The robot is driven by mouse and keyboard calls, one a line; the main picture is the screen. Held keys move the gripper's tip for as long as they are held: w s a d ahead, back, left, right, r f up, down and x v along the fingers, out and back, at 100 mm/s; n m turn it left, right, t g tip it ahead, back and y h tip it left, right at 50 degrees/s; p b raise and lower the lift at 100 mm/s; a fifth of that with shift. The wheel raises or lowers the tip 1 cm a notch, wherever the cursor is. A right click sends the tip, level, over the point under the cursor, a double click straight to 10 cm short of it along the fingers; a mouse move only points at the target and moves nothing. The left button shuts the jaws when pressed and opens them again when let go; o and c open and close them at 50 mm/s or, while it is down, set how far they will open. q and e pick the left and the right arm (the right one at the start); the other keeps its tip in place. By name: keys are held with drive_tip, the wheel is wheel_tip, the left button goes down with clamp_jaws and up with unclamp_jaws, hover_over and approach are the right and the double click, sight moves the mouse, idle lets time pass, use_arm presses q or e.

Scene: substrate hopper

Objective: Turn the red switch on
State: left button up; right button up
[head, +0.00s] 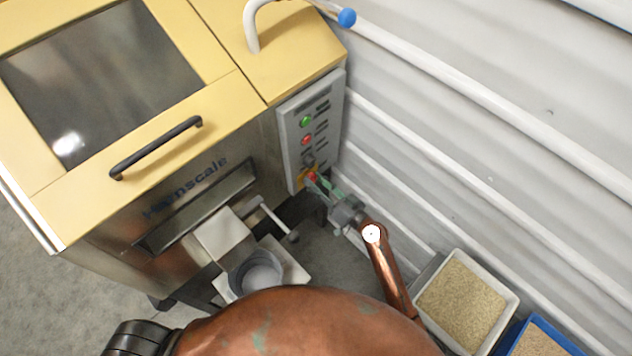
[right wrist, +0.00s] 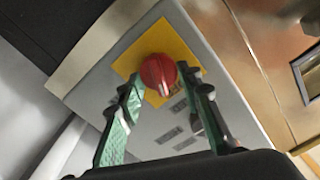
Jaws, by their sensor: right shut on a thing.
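The red switch (head: 312,176) is a round knob on a yellow plate, low on the grey control panel (head: 291,147) at the machine's right side. In the right wrist view the red switch (right wrist: 157,73) has a pale pointer line running down and slightly right. My right gripper (head: 320,185) reaches the panel from the lower right. In the right wrist view its green fingers (right wrist: 163,82) are closed on either side of the knob. The fingertips partly cover the yellow plate. My left gripper is not in view.
A green button (head: 306,121), a red button (head: 306,140) and a dark knob (head: 309,160) sit above the switch. The white ribbed wall (head: 450,110) is close on the right. A grain-filled tray (head: 513,300) and a blue bin (head: 572,348) stand at lower right.

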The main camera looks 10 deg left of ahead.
drive_tip(key=m, duration=1.2)
drive_tip(key=shift+w+d+f+m+p, duration=0.1)
drive_tip(key=shift+w+f+m+p, duration=0.05)
drive_tip(key=shift+f+m+p, duration=0.2)
drive_tip(key=shift+m, duration=0.25)
drive_tip(key=o, duration=1.1)
drive_tip(key=shift+r, duration=0.1)
drive_tip(key=v, duration=1.2)
